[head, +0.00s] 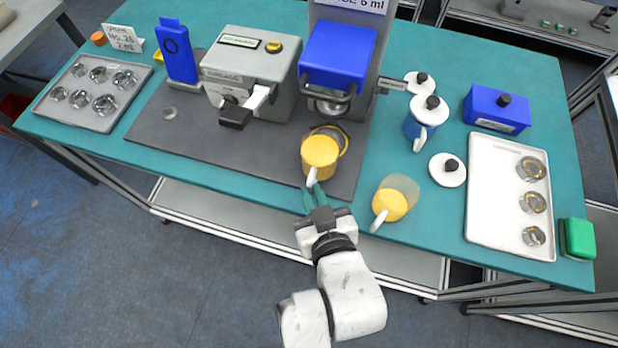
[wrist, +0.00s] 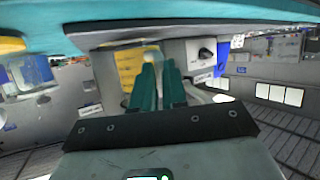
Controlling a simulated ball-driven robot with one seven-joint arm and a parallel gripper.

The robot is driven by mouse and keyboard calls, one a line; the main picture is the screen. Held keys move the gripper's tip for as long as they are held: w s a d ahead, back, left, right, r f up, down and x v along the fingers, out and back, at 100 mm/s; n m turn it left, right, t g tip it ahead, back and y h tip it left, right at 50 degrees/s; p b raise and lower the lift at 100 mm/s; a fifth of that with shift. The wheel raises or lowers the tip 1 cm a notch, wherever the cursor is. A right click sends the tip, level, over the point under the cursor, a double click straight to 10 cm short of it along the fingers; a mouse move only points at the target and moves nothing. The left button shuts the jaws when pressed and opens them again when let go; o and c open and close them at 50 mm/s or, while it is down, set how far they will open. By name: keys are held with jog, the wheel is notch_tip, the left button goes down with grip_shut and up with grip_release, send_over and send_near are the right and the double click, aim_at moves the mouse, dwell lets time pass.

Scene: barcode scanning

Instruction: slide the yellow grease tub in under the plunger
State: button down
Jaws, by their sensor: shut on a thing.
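The yellow grease tub (head: 319,152) stands on the dark grey mat, in front of the blue-topped press (head: 337,55). The plunger (head: 329,104) hangs under the blue head, behind the tub in the head view. A yellow ring (head: 343,139) shows at the tub's right and rear; part of it is hidden by the tub. My gripper (head: 316,192) is at the tub's near side, its teal fingers shut on the white handle (head: 311,177). In the wrist view, the fingers (wrist: 158,82) are close together, with the yellow tub (wrist: 130,66) just beyond them.
A clear cup with yellow contents (head: 390,203) stands right of my gripper. A grey machine with a black handle (head: 245,75) stands left of the press. A blue mug (head: 413,126), white lids and a white tray (head: 482,190) are at right. The mat's front left is mostly clear.

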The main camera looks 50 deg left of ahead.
aim_at(327, 173)
jog(key=shift+w+a+f+b, duration=0.15)
jog(key=shift+w+a+b, duration=0.2)
jog(key=shift+w+a, duration=0.5)
jog(key=shift+w+a+f+b, duration=0.1)
jog(key=shift+w+a+b, duration=0.25)
jog(key=shift+w, duration=0.85)
jog(key=shift+w+a+f+b, duration=0.15)
jog(key=shift+w+a+b, duration=0.15)
jog(key=shift+w+a, duration=0.6)
jog(key=shift+w+d, duration=0.15)
jog(key=shift+d, duration=0.1)
jog(key=shift+f, duration=0.15)
jog(key=c, duration=1.1)
grip_release()
jog(key=shift+f, duration=0.1)
jog(key=shift+s+d+r, duration=0.2)
jog(key=shift+d, duration=0.35)
jog(key=v, duration=0.9)
jog(key=shift+s+d+r+b, duration=0.1)
jog(key=shift+d+r+b, duration=0.15)
jog(key=shift+b, duration=0.15)
